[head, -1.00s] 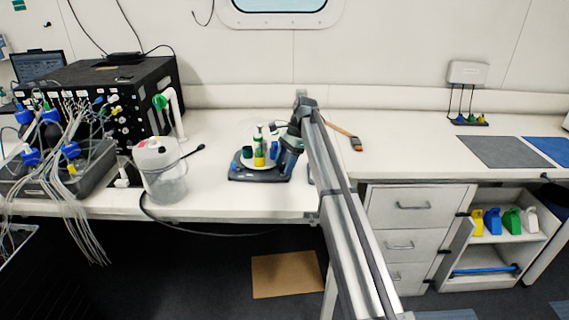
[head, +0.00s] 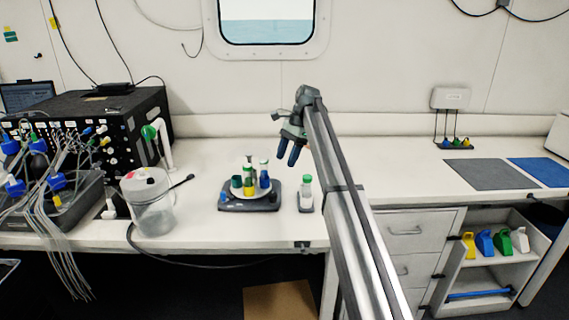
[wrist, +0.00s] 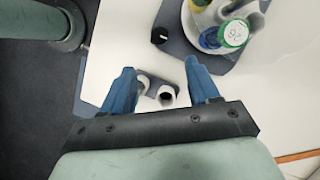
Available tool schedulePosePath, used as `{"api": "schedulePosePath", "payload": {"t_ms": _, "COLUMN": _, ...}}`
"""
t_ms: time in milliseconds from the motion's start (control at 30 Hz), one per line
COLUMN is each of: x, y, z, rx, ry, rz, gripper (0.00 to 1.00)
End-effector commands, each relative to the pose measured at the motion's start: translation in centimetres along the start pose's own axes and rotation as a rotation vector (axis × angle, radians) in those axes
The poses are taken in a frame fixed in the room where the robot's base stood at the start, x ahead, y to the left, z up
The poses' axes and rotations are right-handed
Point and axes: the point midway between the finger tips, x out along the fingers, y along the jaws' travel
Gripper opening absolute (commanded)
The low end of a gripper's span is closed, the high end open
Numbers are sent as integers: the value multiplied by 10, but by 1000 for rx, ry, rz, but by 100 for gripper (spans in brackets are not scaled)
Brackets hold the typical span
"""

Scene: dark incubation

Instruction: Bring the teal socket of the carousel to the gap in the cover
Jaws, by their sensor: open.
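The carousel's white disc (head: 262,194) sits on a dark grey-blue base (head: 232,204) on the bench. A dark teal socket (head: 236,182) stands at the disc's left side. Green-topped and white-topped tubes and blue and yellow sockets stand beside it. The wrist view shows part of the disc (wrist: 190,28) at top right, with a green cap (wrist: 233,34) marked 26 and a blue socket (wrist: 208,40); I cannot make out the teal socket there. I cannot make out the cover's gap. My gripper (head: 288,156) is open and empty, above and right of the carousel, touching nothing.
A small grey holder with a green-capped vial (head: 306,188) stands right of the carousel. A white jug (head: 147,205) with a black hose stands to the left, near a black tubed instrument (head: 100,120).

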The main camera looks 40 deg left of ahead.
Motion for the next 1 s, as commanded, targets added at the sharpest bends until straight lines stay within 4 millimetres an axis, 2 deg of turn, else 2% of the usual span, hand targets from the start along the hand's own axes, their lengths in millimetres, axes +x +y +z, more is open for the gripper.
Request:
{"api": "schedulePosePath", "payload": {"t_ms": 367, "x": -1, "y": 0, "z": 1, "rx": -1, "ry": 0, "rz": 0, "gripper": 60}}
{"api": "schedulePosePath", "payload": {"t_ms": 467, "x": -2, "y": -2, "z": 13, "rx": -13, "ry": 3, "rz": 0, "gripper": 60}}
{"api": "schedulePosePath", "payload": {"t_ms": 567, "x": 0, "y": 9, "z": 29, "rx": -25, "ry": 7, "rz": -4, "gripper": 60}}
{"api": "schedulePosePath", "payload": {"t_ms": 700, "x": 7, "y": 35, "z": 49, "rx": -34, "ry": 21, "rz": -8, "gripper": 60}}
{"api": "schedulePosePath", "payload": {"t_ms": 833, "x": 14, "y": 55, "z": 60, "rx": -28, "ry": 53, "rz": -37, "gripper": 60}}
{"api": "schedulePosePath", "payload": {"t_ms": 1000, "x": 21, "y": 71, "z": 66, "rx": 107, "ry": 102, "rz": -109, "gripper": 60}}
